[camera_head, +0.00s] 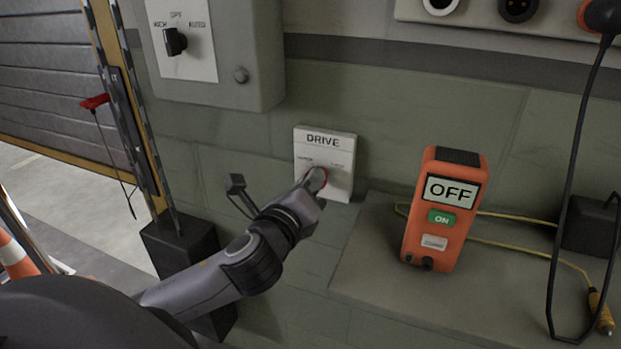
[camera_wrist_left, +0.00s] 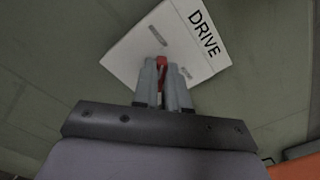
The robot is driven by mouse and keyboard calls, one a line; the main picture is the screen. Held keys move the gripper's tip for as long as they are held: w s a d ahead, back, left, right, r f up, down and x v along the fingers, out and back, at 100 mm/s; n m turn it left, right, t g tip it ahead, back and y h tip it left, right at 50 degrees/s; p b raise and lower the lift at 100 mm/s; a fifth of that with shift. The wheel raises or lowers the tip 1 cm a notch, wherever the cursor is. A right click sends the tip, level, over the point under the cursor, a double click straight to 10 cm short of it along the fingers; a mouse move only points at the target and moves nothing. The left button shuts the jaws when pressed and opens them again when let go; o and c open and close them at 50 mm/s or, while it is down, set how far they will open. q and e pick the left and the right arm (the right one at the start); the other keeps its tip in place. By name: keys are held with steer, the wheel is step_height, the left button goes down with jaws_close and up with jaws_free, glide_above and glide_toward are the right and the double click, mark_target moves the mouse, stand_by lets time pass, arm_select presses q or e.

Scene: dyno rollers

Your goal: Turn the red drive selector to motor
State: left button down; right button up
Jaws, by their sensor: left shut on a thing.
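The white plate marked DRIVE (camera_head: 325,139) is on the green block wall, in the middle of the head view. It also shows in the left wrist view (camera_wrist_left: 205,45), turned at an angle. The red drive selector (camera_wrist_left: 162,62) sits on this plate between my left fingertips. In the head view only a red rim of the selector (camera_head: 326,177) shows. My left gripper (camera_head: 316,182) is at the plate and shut on the selector; it also shows in the left wrist view (camera_wrist_left: 162,80). The fingers hide most of the selector, and I cannot read its setting. My right gripper is not in view.
An orange handheld box (camera_head: 442,215) reading OFF, with a green ON button, stands on a ledge (camera_head: 380,275) to the right. A grey panel with a black knob (camera_head: 174,41) hangs at upper left. A black cable (camera_head: 570,180) hangs at far right.

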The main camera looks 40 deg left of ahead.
arm_select(q)
steer(key=shift+n, duration=0.5)
steer(key=c, duration=1.2)
jaws_free()
steer(key=shift+o, duration=0.2)
steer(key=v, duration=0.7)
steer(key=shift+s, duration=0.1)
